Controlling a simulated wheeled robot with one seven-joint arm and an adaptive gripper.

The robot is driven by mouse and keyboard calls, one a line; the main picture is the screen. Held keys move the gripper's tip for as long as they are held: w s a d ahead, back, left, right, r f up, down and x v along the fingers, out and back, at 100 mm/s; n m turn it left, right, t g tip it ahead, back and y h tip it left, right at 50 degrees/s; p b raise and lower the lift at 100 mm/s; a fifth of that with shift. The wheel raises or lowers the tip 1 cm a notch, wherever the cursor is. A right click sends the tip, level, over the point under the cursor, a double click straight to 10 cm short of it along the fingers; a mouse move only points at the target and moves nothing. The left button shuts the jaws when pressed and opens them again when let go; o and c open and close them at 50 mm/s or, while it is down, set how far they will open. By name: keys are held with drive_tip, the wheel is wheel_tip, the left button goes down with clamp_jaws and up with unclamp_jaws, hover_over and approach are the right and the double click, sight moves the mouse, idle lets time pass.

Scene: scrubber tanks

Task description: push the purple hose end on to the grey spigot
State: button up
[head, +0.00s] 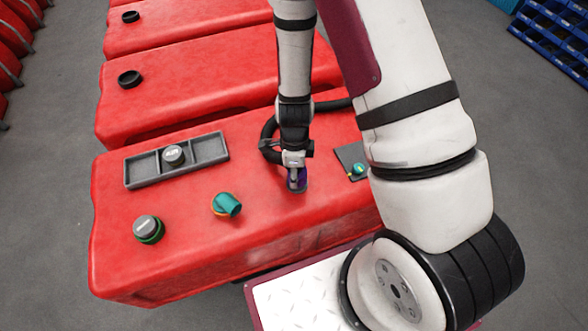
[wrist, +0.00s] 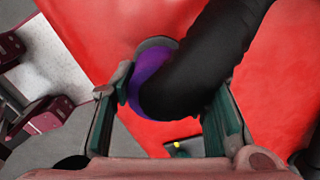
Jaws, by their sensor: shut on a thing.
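My gripper (head: 295,163) points down over the right part of the near red tank. Its fingers (wrist: 168,105) are shut on the purple hose end (wrist: 148,95), one on each side in the wrist view. The purple hose end also shows in the head view (head: 297,182), low over the tank top. A black hose (wrist: 205,60) runs from it. A grey round rim, apparently the grey spigot (wrist: 157,43), shows just beyond the purple end in the wrist view. The purple end hides most of it. I cannot tell whether the end is around it or only against it.
More red tanks stand behind.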

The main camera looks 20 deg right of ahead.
drive_tip(key=shift+f, duration=0.6)
drive_tip(key=shift+f+b, duration=0.25)
drive_tip(key=shift+b, duration=0.05)
drive_tip(key=o, duration=1.6)
drive_tip(key=shift+r, duration=0.1)
drive_tip(key=shift+r+p, duration=2.1)
drive_tip(key=shift+r, duration=2.1)
